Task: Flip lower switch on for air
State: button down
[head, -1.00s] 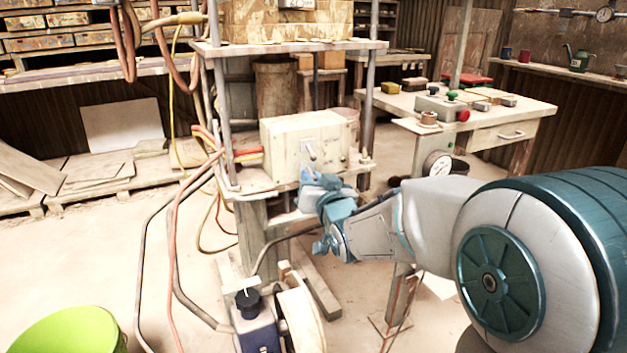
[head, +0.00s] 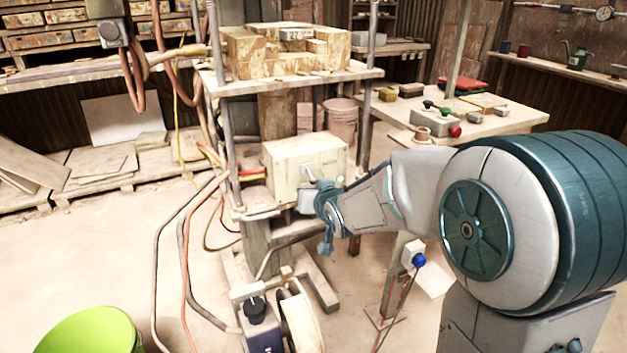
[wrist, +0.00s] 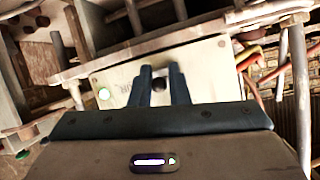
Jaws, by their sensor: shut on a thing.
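A cream switch box (head: 283,165) stands on the lower shelf of the press frame. A pale switch lever (head: 309,172) shows on its front face, just above my gripper (head: 308,194). My gripper is at the box front, its jaws shut on what looks like the lever. In the wrist view the box's panel (wrist: 205,62) fills the middle, with partly covered lettering. The two dark fingers of my gripper (wrist: 161,72) reach onto the panel with a dark round spot (wrist: 158,85) between them. The lever's tip is hidden there.
Hoses (head: 185,225) hang left of the press. Wooden blocks (head: 290,50) lie on the upper shelf. A blue pump-like unit (head: 260,322) and a green bucket (head: 85,335) stand on the floor. A side table (head: 500,122) with a button box is at right.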

jog(key=shift+r+g+h+p, duration=0.4)
jog(key=shift+g+p, duration=0.3)
jog(key=shift+p, duration=0.8)
jog(key=shift+g+p, duration=0.3)
jog(key=shift+p, duration=0.05)
jog(key=c, duration=1.4)
grip_release()
jog(key=shift+c, duration=0.2)
jog(key=p+v, duration=0.8)
jog(key=v, duration=0.5)
jog(key=shift+s+r, duration=0.2)
jog(key=shift+s, duration=0.1)
